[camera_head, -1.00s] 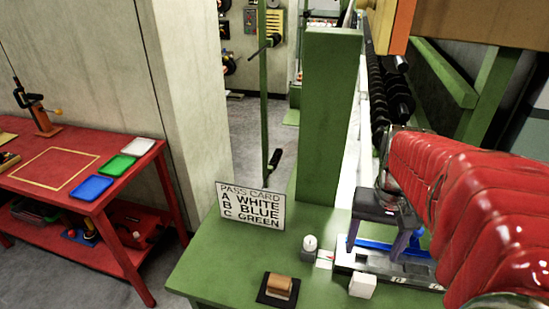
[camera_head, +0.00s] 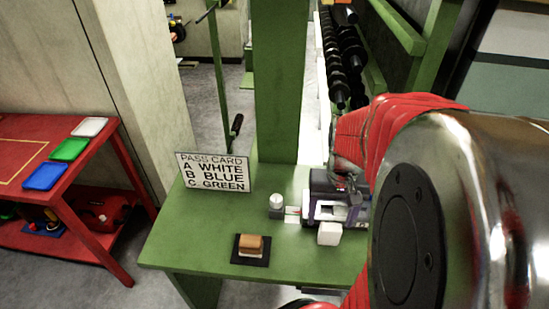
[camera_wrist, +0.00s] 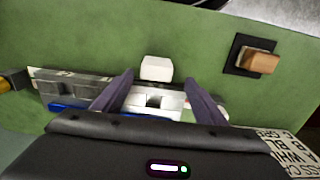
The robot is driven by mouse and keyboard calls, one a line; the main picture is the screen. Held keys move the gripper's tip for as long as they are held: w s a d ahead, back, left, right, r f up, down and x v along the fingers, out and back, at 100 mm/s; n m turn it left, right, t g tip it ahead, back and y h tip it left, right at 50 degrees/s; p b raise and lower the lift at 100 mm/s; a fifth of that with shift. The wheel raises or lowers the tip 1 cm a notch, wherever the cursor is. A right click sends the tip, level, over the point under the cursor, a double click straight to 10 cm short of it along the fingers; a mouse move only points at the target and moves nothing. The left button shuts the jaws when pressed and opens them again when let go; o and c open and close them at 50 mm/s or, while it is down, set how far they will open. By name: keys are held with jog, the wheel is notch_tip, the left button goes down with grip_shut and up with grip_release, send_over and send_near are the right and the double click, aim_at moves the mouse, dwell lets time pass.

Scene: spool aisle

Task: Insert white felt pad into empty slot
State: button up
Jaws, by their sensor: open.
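A small white block (camera_head: 329,234), which looks like the white felt pad, sits on the green bench (camera_head: 200,235) at the near side of a grey holder. In the wrist view the white block (camera_wrist: 156,68) shows just beyond the gap between the fingertips. My gripper (camera_wrist: 158,80) is open and empty, its two purple-grey fingers spread over the holder (camera_wrist: 80,88). A dark notch shows in the holder between the fingers. Blue parts show beside it. In the head view my gripper (camera_head: 335,210) hides most of the holder, so its slots cannot be told apart.
A pass card (camera_head: 212,171) reading A white, B blue, C green stands at the bench's left. A brown block on a dark pad (camera_head: 250,248) and a small white-topped cylinder (camera_head: 276,203) are nearby. A green post (camera_head: 280,90) rises behind. A red table (camera_head: 60,150) stands left.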

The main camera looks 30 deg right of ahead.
aim_at(331, 226)
jog(key=f, duration=0.4)
jog(key=shift+s+d+f, duration=0.2)
jog(key=shift+f, duration=0.2)
jog(key=shift+c, duration=0.2)
jog(key=c, duration=1.2)
jog(key=shift+r, duration=0.2)
notch_tip(331, 226, up, 10)
jog(key=shift+f, duration=0.1)
